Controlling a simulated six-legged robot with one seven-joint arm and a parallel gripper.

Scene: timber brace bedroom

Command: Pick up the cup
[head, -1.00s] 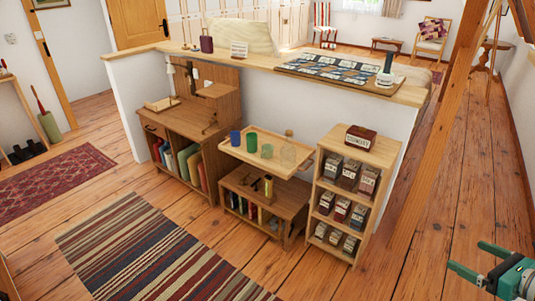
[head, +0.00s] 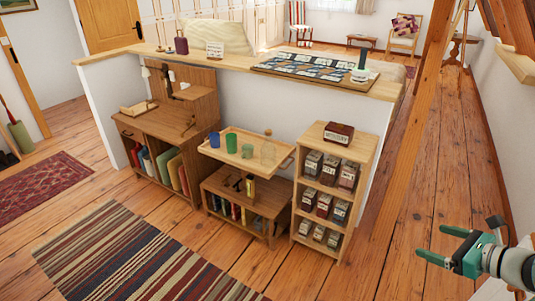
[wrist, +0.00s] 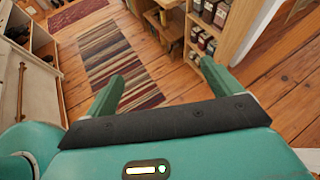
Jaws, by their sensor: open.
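Several cups stand upright on a light wooden tray (head: 232,162) in the middle of the head view. My gripper (head: 433,243) is at the lower right of the head view, well apart from the tray. In the wrist view its two green fingers (wrist: 162,75) are spread with nothing between them. No cup can be made out in the wrist view.
A spice shelf (head: 338,148) with several tins stands right of the tray, between it and my gripper. A slanted timber brace (head: 400,160) rises nearer my gripper. A low bookshelf (head: 262,200) stands under the tray. A striped rug (head: 130,255) lies on open floor in front.

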